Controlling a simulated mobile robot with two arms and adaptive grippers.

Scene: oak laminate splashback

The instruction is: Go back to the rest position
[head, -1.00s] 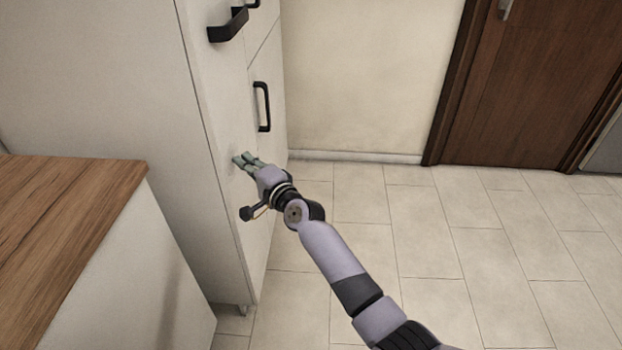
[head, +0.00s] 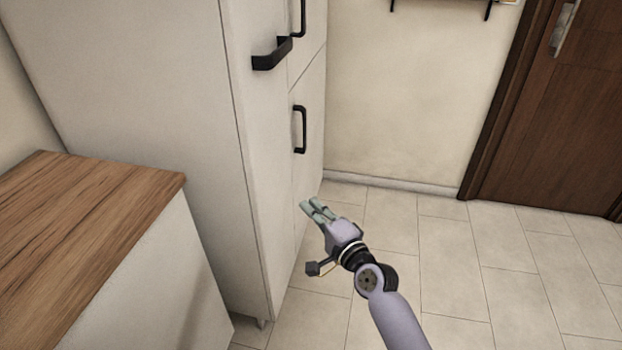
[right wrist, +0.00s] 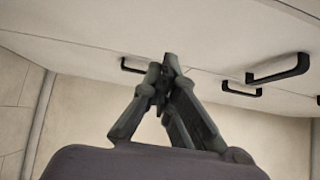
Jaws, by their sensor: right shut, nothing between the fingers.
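My right gripper (head: 314,209) is in the lower middle of the head view, in front of the tall white cabinet (head: 255,190). It is shut and holds nothing. In the right wrist view its fingers (right wrist: 168,68) meet at the tips, with the cabinet front (right wrist: 200,45) beyond them. I cannot tell the exact gap between the fingertips and the cabinet. My left gripper does not show in either view.
The cabinet has several black handles, among them a horizontal one (head: 272,54) and an upright one (head: 300,130). A wood-topped counter (head: 85,215) stands at the left. A brown door (head: 560,110) is at the back right. The tiled floor (head: 480,270) at the right is clear.

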